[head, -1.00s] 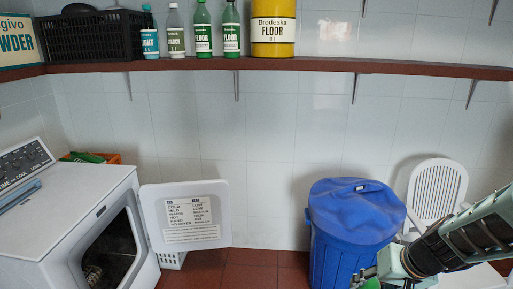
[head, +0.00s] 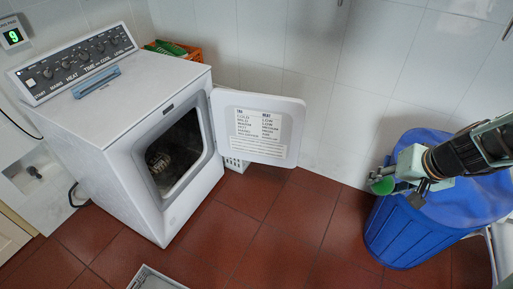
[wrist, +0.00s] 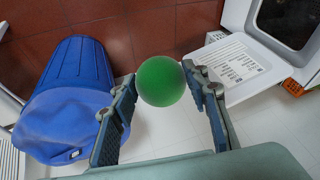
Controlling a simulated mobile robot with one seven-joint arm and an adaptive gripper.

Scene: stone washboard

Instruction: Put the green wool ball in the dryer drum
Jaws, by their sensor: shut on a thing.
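The green wool ball (wrist: 161,81) is held between the two fingertips of my gripper (wrist: 160,88) in the wrist view. In the head view the ball (head: 382,186) shows at the tip of my gripper (head: 392,180), in front of the blue bin. The white dryer (head: 130,110) stands at the left with its door (head: 262,105) swung open to the right. Its drum opening (head: 183,150) faces the room, and the dark inside holds a coiled, striped item that I cannot name. My gripper and the ball are to the right of the door, apart from it.
An orange crate (head: 190,57) is behind the dryer. A white basket (head: 237,164) sits under the door. A grey-rimmed container (head: 150,278) is at the bottom edge. Red floor tiles between dryer and bin are clear.

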